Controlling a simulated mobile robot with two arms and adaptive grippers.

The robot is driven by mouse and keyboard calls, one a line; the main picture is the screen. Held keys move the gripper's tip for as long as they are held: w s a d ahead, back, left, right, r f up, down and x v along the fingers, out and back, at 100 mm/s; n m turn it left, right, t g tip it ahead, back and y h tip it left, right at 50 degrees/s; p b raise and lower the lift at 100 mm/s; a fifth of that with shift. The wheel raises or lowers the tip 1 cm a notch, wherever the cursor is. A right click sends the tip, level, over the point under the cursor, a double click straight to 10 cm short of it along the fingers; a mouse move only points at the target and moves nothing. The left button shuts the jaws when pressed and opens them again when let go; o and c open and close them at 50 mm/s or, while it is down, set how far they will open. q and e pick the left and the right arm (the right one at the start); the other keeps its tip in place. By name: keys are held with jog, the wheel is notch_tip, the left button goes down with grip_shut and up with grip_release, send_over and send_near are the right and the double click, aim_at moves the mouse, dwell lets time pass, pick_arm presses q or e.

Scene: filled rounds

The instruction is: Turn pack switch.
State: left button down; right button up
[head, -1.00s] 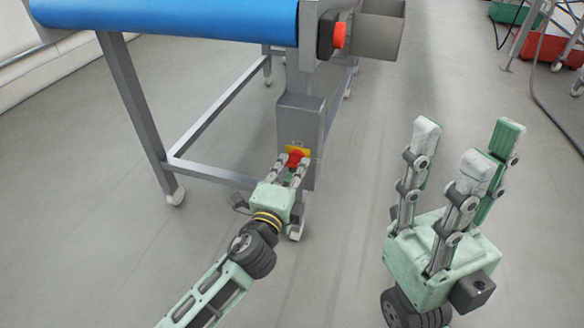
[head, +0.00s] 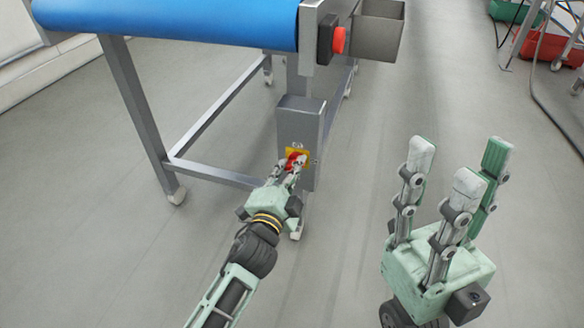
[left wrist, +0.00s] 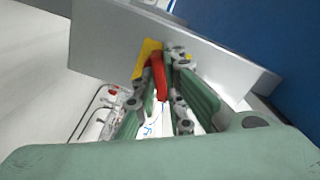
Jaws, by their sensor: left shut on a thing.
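The pack switch is a red handle (left wrist: 158,76) on a yellow plate (head: 297,152). It is on the front of a grey box (head: 300,120) fixed to the conveyor's leg. My left gripper (head: 292,165) is at the switch, shut on the red handle, with fingers on both sides of it in the left wrist view. In that view the handle and the yellow plate look tilted, and the fingers hide part of them. My right gripper (head: 450,165) is open and empty, with its fingers pointing up, well to the right of the box.
A conveyor with a blue belt (head: 170,22) stands above the box on grey legs with castors. A red push button (head: 339,40) and a grey bin (head: 380,35) are at its end. Red and green crates (head: 550,45) are at the back right. The floor between is clear.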

pick_arm(q)
jog(key=shift+f, duration=0.1)
dwell(0.4)
jog(key=c, duration=1.8)
grip_release()
jog(key=shift+s, duration=0.15)
jog(key=v, duration=1.1)
jog(key=shift+s+a, duration=0.15)
jog(key=shift+s, duration=0.2)
